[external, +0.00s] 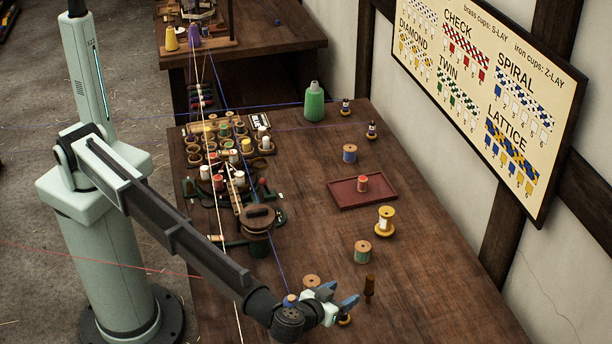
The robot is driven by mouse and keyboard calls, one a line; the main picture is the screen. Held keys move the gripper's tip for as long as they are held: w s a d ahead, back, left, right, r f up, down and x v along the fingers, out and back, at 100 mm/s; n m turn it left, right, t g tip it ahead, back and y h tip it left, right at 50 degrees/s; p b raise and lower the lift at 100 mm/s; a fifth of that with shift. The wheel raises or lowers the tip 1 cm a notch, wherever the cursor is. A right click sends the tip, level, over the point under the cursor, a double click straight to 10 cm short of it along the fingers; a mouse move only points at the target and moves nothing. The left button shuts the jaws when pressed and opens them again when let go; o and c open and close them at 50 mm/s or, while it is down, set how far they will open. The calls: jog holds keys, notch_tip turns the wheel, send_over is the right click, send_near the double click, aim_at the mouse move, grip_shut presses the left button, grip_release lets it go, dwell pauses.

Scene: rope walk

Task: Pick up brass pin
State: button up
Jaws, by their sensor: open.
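My gripper (339,296) is low over the near part of the wooden table (420,270), with its blue-tipped fingers apart and nothing visible between them. I cannot pick out the brass pin for certain. A small yellowish piece (345,321) shows just below the gripper, mostly hidden by it. A dark brown upright piece (370,286) stands just right of the fingertips, apart from them; its material is too small to tell.
A spool (312,282) stands close behind the gripper, and a green spool (362,251) farther back. A yellow spool (385,219), a red tray (350,204) and a green bottle (314,103) stand beyond. Taut threads cross the left side. The table's right side is mostly clear.

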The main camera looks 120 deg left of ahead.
notch_tip(320, 180, up, 13)
jog(key=n+g+h, duration=0.3)
jog(key=h, duration=1.1)
send_over(370, 285)
jog(key=a, duration=0.2)
jog(key=f, duration=1.3)
jog(key=shift+s+d+f, duration=0.1)
jog(key=shift+s+d, duration=0.1)
jog(key=shift+s, duration=0.05)
jog(key=shift+d+f, duration=0.2)
jog(key=shift+f, duration=2.55)
grip_shut()
